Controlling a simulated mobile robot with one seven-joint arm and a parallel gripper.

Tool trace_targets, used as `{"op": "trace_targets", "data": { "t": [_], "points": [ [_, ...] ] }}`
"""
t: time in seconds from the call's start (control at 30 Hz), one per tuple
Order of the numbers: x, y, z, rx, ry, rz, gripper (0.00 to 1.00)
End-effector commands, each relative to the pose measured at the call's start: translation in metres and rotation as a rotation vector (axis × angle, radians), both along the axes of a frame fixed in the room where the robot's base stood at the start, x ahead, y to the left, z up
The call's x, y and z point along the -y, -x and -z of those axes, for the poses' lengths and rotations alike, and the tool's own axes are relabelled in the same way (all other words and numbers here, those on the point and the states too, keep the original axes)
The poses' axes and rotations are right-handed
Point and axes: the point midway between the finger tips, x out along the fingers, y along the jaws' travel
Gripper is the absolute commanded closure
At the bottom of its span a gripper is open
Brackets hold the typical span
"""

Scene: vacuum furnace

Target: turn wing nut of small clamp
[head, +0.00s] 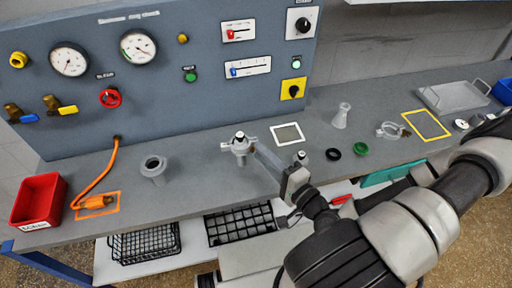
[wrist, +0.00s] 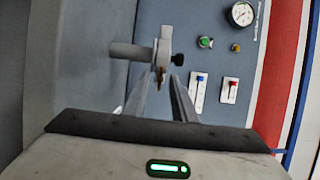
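The small clamp (head: 239,145) is a grey metal ring on an upright flanged pipe near the middle of the bench. In the wrist view the clamp (wrist: 163,52) is ahead of my fingertips, on a grey pipe lying sideways in the picture. My gripper (head: 256,148) reaches the clamp from the right.
A control panel (head: 205,75) with gauges and switches stands behind. A second flanged pipe (head: 154,168) stands to the left, near an orange hose (head: 98,172) and a red bin (head: 38,200). A white-framed square (head: 288,134), black ring (head: 333,153) and green ring (head: 361,149) lie to the right.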

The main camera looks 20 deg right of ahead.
Motion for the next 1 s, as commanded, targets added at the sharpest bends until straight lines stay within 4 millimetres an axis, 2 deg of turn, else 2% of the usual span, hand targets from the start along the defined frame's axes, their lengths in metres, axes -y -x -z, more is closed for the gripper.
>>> {"op": "trace_targets", "data": {
  "t": [0.37, 0.5, 1.0],
  "points": [
    [0.0006, 0.0010, 0.0000, 0.000, 0.000, 0.001, 0.76],
    [0.0006, 0.0010, 0.0001, 0.000, 0.000, 0.001, 0.99],
    [0.0009, 0.0008, 0.0039, 0.000, -0.073, 0.002, 1.00]
  ]
}}
